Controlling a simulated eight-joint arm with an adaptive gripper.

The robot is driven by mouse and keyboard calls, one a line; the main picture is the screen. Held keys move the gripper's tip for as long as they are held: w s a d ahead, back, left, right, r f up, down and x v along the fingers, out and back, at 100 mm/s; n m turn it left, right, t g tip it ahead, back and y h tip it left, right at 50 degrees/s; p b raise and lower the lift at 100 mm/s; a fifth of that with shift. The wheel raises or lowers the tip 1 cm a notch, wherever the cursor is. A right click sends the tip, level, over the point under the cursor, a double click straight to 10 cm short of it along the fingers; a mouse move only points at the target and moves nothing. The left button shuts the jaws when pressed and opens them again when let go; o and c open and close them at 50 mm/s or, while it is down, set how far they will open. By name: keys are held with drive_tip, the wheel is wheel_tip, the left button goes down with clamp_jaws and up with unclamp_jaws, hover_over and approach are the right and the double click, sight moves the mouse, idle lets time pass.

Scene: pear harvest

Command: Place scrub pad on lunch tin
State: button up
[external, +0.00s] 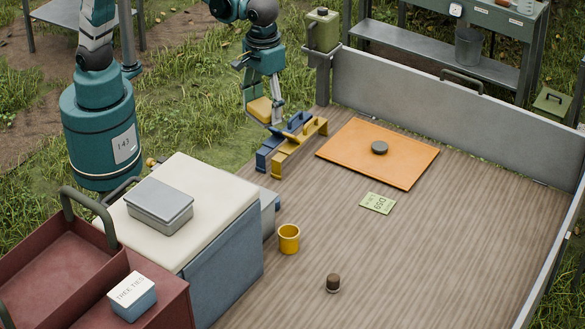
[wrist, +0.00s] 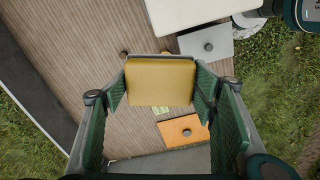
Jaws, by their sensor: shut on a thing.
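The scrub pad is a yellow block (external: 258,109), held at my gripper (external: 264,107) in the external view. In the wrist view the pad (wrist: 160,80) sits between the two green fingers of my gripper (wrist: 160,88), which is shut on it. The pad is in the air, above and behind a blue and yellow stand. The lunch tin (external: 158,205) is a grey, lidded metal box lying flat on the white top of a blue chest, front left of my gripper and well apart from it. I cannot make out the tin in the wrist view.
The chest's white top (external: 222,195) has bare room around the tin. The blue and yellow stand (external: 298,144) is below my gripper. An orange board (external: 400,165) holds a dark round piece. A yellow mug (external: 289,239) and a red crate (external: 65,275) stand near the chest.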

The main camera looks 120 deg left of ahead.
drive_tip(key=s+d+m+p, duration=0.1)
drive_tip(key=s+d+p, duration=0.15)
drive_tip(key=d, duration=0.55)
drive_tip(key=s+d+m+p, duration=0.2)
drive_tip(key=s+d, duration=0.2)
drive_tip(key=d, duration=0.5)
drive_tip(key=m+p, duration=0.2)
drive_tip(key=p, duration=0.2)
hover_over(158, 197)
drive_tip(key=shift+f, duration=2.3)
drive_tip(key=shift+f, duration=0.15)
drive_tip(key=shift+f+p, duration=0.6)
drive_tip(key=shift+f, duration=2.2)
drive_tip(key=shift+f+p, duration=0.3)
drive_tip(key=shift+f, duration=1.75)
drive_tip(key=shift+f, duration=0.2)
